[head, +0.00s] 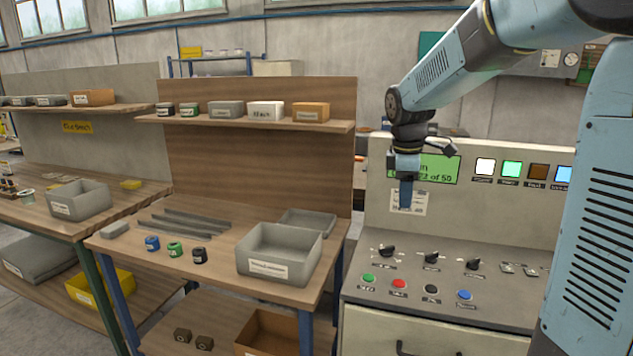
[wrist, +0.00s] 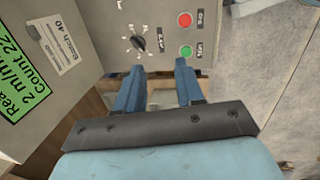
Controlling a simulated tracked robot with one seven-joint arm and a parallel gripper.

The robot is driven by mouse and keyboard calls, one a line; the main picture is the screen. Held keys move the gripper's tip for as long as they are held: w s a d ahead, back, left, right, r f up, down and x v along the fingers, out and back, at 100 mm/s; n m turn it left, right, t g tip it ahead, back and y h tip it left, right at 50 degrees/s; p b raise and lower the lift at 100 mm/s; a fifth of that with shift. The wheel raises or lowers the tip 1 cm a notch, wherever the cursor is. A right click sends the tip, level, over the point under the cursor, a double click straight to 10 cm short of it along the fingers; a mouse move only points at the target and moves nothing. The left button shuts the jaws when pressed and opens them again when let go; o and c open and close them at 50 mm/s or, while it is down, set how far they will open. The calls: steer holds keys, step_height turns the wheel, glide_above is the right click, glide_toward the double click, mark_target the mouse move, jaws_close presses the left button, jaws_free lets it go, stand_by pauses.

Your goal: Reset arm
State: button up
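My gripper (head: 406,195) hangs from my raised arm in the head view, fingers pointing down, in front of the upright panel of a control machine (head: 380,215). In the wrist view my gripper (wrist: 158,82) shows two blue fingers set apart with nothing between them. Beyond the fingertips lie the sloped console's dial (wrist: 139,43), red button (wrist: 185,20) and green button (wrist: 186,50). The fingers appear clear of the console. In the head view the green button (head: 368,278) and red button (head: 399,284) sit below the gripper.
A wooden bench (head: 130,246) stands left of the machine. It holds a grey bin (head: 279,254), dark strips (head: 185,223) and three tape rolls (head: 175,249). A green display (head: 440,169) is on the machine panel close behind my gripper. A shelf (head: 250,122) with small boxes is above the bench.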

steer(key=s+d+r+m+t+y, duration=0.1)
steer(key=s+m+t, duration=0.3)
steer(key=s+m, duration=1)
steer(key=s+d+r, duration=0.1)
steer(key=s, duration=1)
steer(key=shift+s+d+r+m, duration=0.15)
steer(key=shift+s+m, duration=0.25)
